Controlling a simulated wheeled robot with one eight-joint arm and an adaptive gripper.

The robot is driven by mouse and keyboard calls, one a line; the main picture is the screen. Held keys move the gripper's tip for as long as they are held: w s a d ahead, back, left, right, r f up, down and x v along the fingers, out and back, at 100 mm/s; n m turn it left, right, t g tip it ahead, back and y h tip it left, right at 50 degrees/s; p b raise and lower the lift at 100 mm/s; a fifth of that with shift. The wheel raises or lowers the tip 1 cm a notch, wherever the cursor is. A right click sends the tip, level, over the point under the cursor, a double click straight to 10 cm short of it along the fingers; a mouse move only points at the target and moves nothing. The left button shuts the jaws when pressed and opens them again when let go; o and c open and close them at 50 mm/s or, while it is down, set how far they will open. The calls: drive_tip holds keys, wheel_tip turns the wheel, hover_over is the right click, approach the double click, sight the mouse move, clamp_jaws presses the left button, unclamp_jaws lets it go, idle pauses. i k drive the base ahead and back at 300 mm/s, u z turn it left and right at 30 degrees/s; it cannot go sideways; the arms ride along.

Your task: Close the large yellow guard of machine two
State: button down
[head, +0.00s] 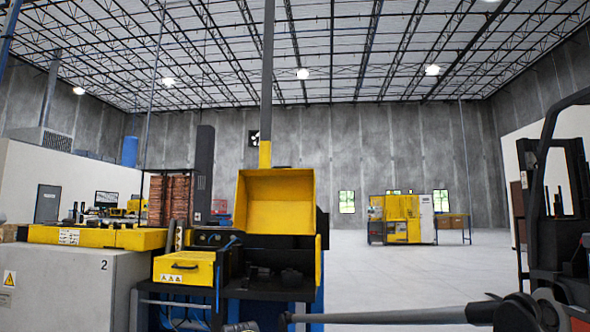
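Machine two is a grey cabinet (70,290) with a "2" on its side, joined to a dark work area with blue legs. Its large yellow guard (278,205) stands tilted up and open at the centre of the head view, with its hollow inner side facing me. Below it, the dark work bed (275,280) with metal parts is exposed. A smaller yellow cover (185,267) with a black handle sits to the left of the bed. A grey arm link (390,316), probably mine, crosses the bottom right. I cannot make out my gripper's fingers.
A black-framed vehicle, likely a forklift (545,190), stands close at the right edge. Another yellow machine (402,218) stands far back on the right. Open floor (400,270) lies between it and machine two. A pillar (267,90) rises behind the guard.

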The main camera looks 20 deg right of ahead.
sight(278, 200)
drive_tip(key=z, duration=1.05)
drive_tip(key=i, duration=0.75)
drive_tip(key=u, duration=0.05)
